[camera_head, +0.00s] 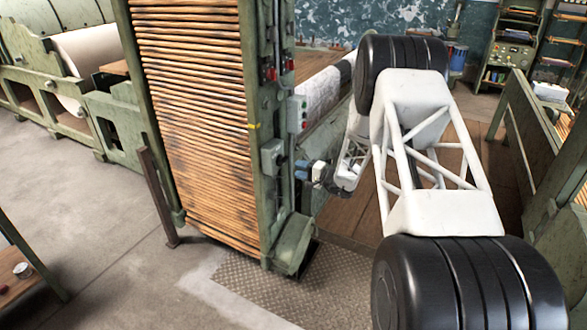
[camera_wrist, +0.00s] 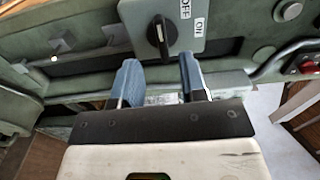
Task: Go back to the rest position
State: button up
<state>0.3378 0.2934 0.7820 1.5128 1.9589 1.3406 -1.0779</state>
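My gripper (camera_head: 302,169) is out at the end of my extended white arm, beside the green machine post in the head view. Its two blue fingers also show in the wrist view (camera_wrist: 158,80), spread apart with a clear gap between them. Nothing is held. Just beyond the fingertips is a grey switch box (camera_wrist: 178,48) with a black rotary knob (camera_wrist: 158,36) and OFF and ON labels. The knob lies in line with the gap, apart from the fingers as far as I can see. My arm is not folded in.
The green post (camera_head: 262,100) carries grey boxes and red buttons, close to my gripper. A tall stack of wooden slats (camera_head: 195,110) stands left of it. A thin brown post (camera_head: 158,195) stands on the floor. Open concrete floor (camera_head: 90,200) lies to the left.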

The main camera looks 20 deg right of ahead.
jog(key=shift+s+d, duration=0.4)
jog(key=s+a+r+n+g+h, duration=0.1)
jog(key=s+a+r+n+g, duration=0.3)
jog(key=s+a+r, duration=0.55)
jog(key=s+a+r+n+g+h, duration=0.1)
jog(key=s+a+r+n+g, duration=0.1)
jog(key=s+a+r+g, duration=0.75)
jog(key=s+d+r+n+t+h, duration=0.1)
jog(key=s+r+h, duration=0.2)
jog(key=s, duration=0.9)
jog(key=s+d+r+t+h, duration=0.1)
jog(key=s+d+r+h, duration=0.1)
jog(key=s, duration=1.1)
jog(key=s+d+r+n+t+h, duration=0.1)
jog(key=s+r+h, duration=0.3)
jog(key=s, duration=0.8)
jog(key=shift+s+d+n+h, duration=0.3)
jog(key=shift+d+h, duration=0.2)
jog(key=shift+h, duration=0.5)
